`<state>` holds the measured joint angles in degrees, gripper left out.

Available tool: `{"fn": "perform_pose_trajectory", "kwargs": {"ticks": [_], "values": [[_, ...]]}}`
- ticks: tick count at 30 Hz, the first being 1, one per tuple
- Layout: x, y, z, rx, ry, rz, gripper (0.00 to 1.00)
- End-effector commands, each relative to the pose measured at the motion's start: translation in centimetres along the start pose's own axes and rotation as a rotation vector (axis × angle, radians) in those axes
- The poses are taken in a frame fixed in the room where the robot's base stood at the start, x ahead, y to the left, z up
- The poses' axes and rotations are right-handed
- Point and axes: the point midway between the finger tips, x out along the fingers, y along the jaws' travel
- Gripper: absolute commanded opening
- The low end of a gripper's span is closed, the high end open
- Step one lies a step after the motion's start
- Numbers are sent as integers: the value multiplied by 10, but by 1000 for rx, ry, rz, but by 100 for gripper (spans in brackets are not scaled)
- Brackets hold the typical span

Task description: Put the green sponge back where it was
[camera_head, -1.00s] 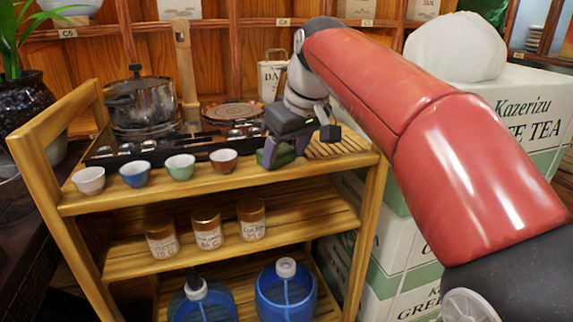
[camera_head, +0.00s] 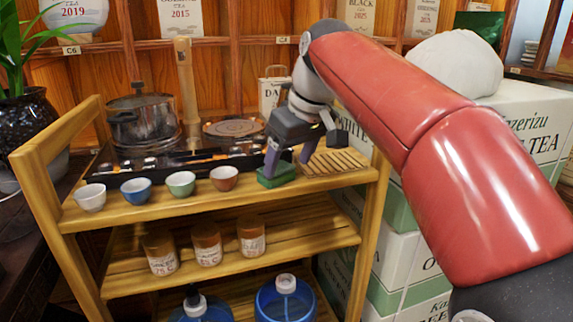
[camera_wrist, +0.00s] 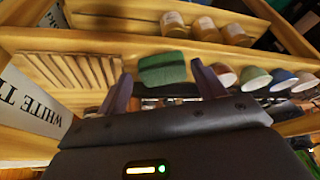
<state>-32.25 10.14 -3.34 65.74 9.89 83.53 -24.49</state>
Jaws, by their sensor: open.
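The green sponge (camera_head: 276,176) lies on the cart's top shelf, between the brown cup and the slatted wooden rack. My gripper (camera_head: 288,158) is open just above and behind it, its two fingers spread. In the wrist view the sponge (camera_wrist: 162,69) sits beyond the gap between the open fingertips (camera_wrist: 160,82), with nothing held. The sponge appears to rest flat on the wood.
A slatted wooden rack (camera_head: 335,162) lies right of the sponge. Several small cups, including the brown cup (camera_head: 224,178), line the front edge at left. A dark tea tray (camera_head: 105,168) with a pot (camera_head: 143,122) is behind. Boxes (camera_head: 408,243) stand right of the cart.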

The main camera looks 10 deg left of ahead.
Motion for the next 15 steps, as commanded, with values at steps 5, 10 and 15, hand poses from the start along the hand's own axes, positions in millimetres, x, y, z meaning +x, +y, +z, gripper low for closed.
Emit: {"fn": "perform_pose_trajectory", "kwargs": {"ticks": [5,10,15], "values": [[-45,1,-2,0,4,2,69],[-75,0,-2,0,2,1,69],[-90,0,-1,1,1,0,69]]}}
